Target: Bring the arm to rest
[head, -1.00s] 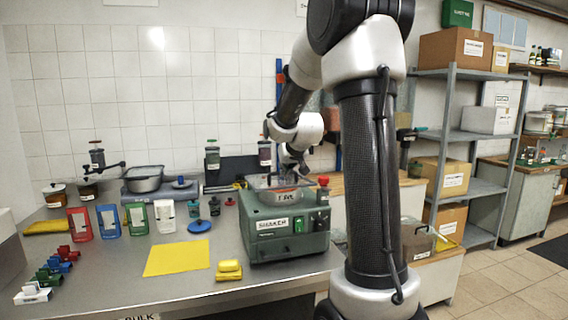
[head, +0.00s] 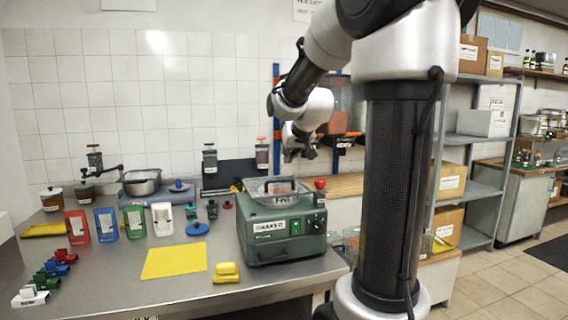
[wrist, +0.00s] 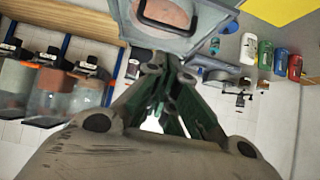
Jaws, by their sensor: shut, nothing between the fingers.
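My gripper (head: 310,153) hangs in the air above and a little behind the green shaker (head: 285,243), apart from it. In the wrist view its fingers (wrist: 165,62) come together with nothing between them. The arm is bent, with the forearm running down and left from the elbow. A clear lidded container (head: 276,189) with a handle and a label reading "FINE" sits on top of the shaker. That container also shows near the top of the wrist view (wrist: 185,38).
A wooden shelf (head: 352,185) lies behind my arm. Large jars (wrist: 52,92) stand on a rack in the wrist view. Coloured holders (head: 107,224), a yellow mat (head: 174,261) and a metal bowl (head: 142,182) are on the bench. Grey shelving (head: 484,189) stands right.

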